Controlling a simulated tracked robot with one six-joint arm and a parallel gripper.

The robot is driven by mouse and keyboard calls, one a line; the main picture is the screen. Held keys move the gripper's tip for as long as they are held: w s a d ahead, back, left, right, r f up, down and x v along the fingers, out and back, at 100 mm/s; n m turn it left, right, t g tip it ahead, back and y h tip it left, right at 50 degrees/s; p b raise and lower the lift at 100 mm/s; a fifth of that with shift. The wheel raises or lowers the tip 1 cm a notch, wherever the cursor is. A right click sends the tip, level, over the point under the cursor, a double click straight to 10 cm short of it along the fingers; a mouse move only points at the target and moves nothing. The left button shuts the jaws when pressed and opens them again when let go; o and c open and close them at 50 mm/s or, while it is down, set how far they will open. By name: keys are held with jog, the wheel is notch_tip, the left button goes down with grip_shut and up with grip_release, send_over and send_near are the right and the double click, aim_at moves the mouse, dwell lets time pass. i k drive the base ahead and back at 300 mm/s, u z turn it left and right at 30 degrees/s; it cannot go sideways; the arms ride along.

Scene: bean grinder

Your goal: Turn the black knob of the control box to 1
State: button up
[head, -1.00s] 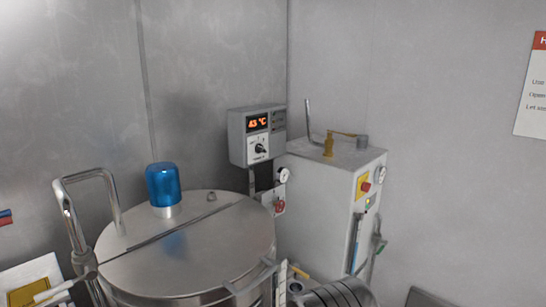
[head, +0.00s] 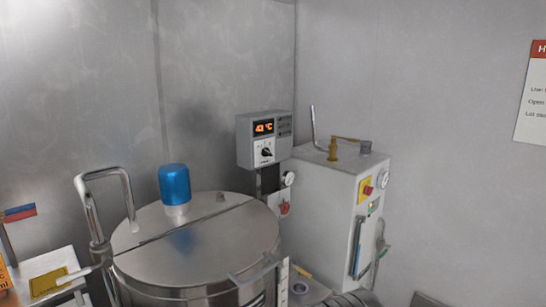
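The control box (head: 264,140) is a grey box above and behind the steel vat, near the corner of the walls. Its orange display (head: 263,127) shows a temperature in °C; the digits are too small to read surely. The black knob (head: 267,152) sits on a white plate below the display. Its pointer looks tilted, but the setting marks are too small to read. My gripper is not visible in the head view.
A grey cabinet (head: 330,215) with a red button (head: 367,190) and gauge (head: 384,180) stands to the right. A side table (head: 35,268) is at lower left.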

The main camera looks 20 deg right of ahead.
aim_at(265, 152)
jog(key=z, duration=2.45)
jog(key=i, duration=1.8)
jog(key=u, duration=0.25)
